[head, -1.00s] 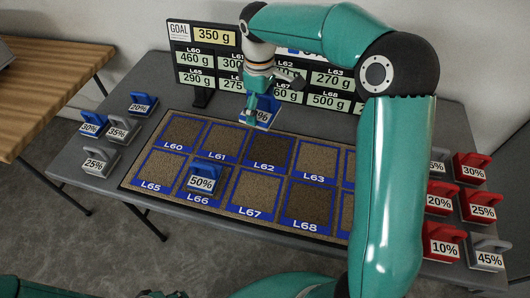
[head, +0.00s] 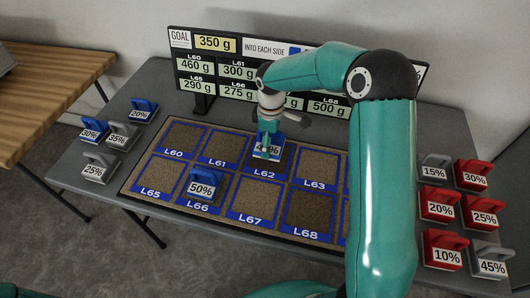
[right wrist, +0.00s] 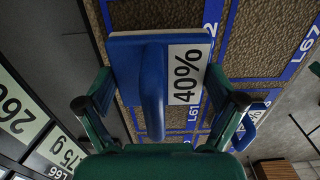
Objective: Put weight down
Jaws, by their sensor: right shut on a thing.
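My right gripper (head: 267,128) is shut on the handle of a blue weight (head: 263,152). In the right wrist view the weight (right wrist: 128,65) has a white label reading 40%, and the gripper fingers (right wrist: 160,105) sit on either side of its handle. In the head view the weight is over the L62 square (head: 287,162), covering much of it. I cannot tell whether its base touches the square. My left gripper is not in view.
A blue 50% weight (head: 202,184) stands on the L66 square. Blue and grey weights stand at the table's left, including a 25% one (head: 97,168). Red and grey ones stand at the right, including a red 20% one (head: 438,203). A goal board (head: 228,72) stands behind.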

